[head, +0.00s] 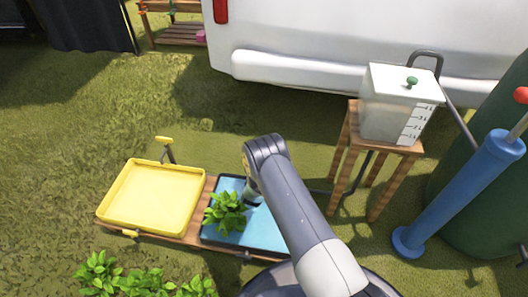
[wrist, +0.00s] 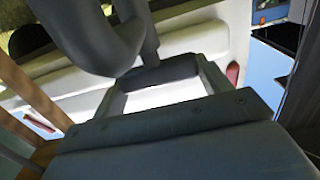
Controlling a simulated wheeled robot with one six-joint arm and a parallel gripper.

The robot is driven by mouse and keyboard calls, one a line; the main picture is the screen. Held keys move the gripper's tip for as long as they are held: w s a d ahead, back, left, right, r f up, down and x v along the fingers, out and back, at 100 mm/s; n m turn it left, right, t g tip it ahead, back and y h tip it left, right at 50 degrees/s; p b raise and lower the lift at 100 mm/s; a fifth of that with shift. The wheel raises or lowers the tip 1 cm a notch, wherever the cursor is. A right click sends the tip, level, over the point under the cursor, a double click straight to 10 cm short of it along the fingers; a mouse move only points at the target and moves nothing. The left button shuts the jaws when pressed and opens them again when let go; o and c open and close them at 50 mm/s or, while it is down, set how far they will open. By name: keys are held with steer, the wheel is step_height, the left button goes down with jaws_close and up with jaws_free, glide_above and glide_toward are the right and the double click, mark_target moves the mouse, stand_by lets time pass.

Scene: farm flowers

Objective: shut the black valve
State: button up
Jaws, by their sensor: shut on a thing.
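My gripper (wrist: 160,92) is seen close up in the wrist view, its dark grey jaws closed on a dark bar that I take to be the black valve (wrist: 163,74). In the head view my arm reaches down to the far side of the blue tray (head: 265,238). There the arm and the plant hide the fingertips and the valve, so its angle cannot be told. A small dark fitting (head: 245,254) shows at the blue tray's near edge. A thick dark curved piece (wrist: 105,40) fills the top of the wrist view.
A leafy plant (head: 226,210) stands on the blue tray. A yellow tray (head: 150,200) with yellow handles lies to its left. A wooden stand (head: 338,160) carries a clear tank (head: 385,122). A blue pump (head: 462,185) stands at right. Open grass lies behind the trays.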

steer(key=o, duration=1)
steer(key=p+v, duration=0.4)
steer(key=v, duration=0.7)
steer(key=shift+w, duration=0.1)
steer(key=b+x, duration=0.4)
steer(key=x, duration=0.7)
